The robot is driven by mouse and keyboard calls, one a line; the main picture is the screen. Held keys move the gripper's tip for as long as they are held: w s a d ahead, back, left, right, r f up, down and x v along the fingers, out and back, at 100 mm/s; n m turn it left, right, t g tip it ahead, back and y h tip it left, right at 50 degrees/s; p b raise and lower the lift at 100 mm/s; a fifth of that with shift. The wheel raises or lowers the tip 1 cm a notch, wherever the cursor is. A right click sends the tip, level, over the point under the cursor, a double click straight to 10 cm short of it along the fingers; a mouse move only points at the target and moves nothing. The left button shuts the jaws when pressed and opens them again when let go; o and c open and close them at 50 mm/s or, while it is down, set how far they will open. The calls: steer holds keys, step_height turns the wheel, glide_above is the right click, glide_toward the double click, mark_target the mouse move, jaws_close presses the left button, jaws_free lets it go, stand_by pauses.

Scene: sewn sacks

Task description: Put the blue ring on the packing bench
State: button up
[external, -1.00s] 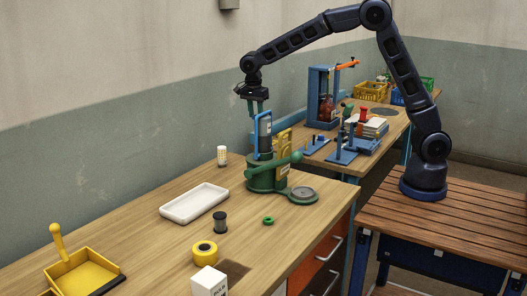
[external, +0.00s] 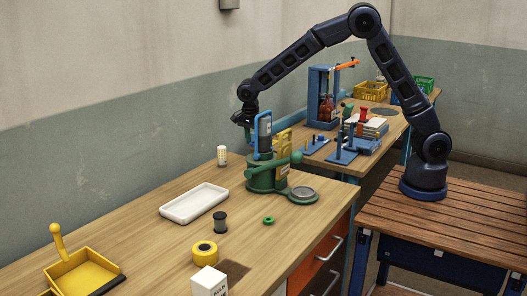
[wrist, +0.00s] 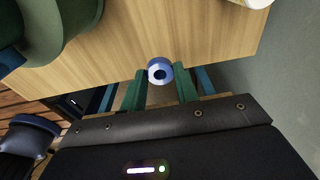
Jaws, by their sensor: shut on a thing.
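A small blue ring (wrist: 160,71) with a pale face and a dark hole sits between the green fingertips of my gripper (wrist: 160,77) in the wrist view. My gripper is shut on it. The wooden top (wrist: 190,40) of the near bench fills much of the wrist view beyond the ring. In the external view there is this near bench (external: 150,232) and a farther bench (external: 385,142); I cannot tell which is the packing bench.
Bare wood lies left of the tray.

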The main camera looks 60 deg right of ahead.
step_height(320, 180, down, 10)
steer(key=shift+r, duration=0.1)
stand_by(0.4)
steer(key=o, duration=0.9)
steer(key=shift+o, duration=0.2)
